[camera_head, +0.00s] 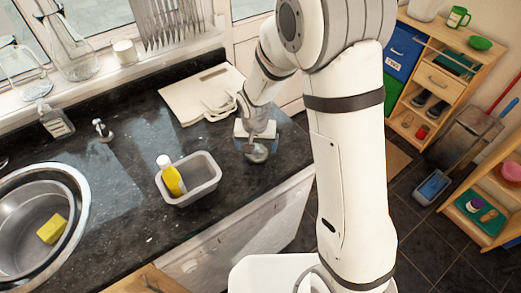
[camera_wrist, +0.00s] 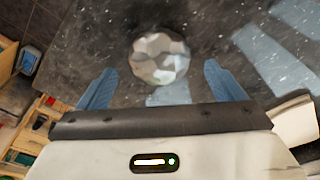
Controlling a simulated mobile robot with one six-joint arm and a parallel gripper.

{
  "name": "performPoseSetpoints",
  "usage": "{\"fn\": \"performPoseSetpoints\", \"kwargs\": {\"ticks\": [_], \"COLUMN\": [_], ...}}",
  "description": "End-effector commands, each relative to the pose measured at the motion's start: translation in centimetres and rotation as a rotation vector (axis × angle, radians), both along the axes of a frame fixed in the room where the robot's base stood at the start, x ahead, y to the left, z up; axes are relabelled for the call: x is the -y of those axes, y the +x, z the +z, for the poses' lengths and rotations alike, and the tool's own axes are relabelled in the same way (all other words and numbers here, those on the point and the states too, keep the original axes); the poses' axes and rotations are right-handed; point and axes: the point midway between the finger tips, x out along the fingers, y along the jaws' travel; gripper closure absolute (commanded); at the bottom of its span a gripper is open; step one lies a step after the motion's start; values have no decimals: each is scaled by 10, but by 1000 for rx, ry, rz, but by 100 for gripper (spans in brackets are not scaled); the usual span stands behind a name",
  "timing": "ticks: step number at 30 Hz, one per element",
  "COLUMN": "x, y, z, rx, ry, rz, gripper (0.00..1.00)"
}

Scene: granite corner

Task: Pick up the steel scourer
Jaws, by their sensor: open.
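The steel scourer (camera_wrist: 160,58) is a round, shiny silver-grey lump on the dark granite worktop. In the wrist view it sits near the top centre, ahead of and between my gripper's two blue fingers. My gripper (camera_wrist: 158,85) is open and empty, with the fingers spread on either side. In the head view the scourer (camera_head: 257,153) lies just below my gripper (camera_head: 256,146) near the right end of the worktop. The gap between fingers and scourer is hard to judge there.
A grey tub (camera_head: 203,178) holding a yellow bottle (camera_head: 173,180) stands to the left. A steel sink (camera_head: 27,218) with a yellow sponge (camera_head: 51,229) is further left. The worktop's front edge is close by.

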Motion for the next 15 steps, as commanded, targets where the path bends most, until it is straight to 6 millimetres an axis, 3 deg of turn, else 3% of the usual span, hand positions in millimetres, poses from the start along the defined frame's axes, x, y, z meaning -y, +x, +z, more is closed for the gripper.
{"fn": "performPoseSetpoints", "kwargs": {"ticks": [6, 15], "x": [1, 0], "y": [3, 3], "z": [-21, -24], "rx": [-2, 0], "ry": [0, 2], "rz": [0, 1], "gripper": [11, 12]}}
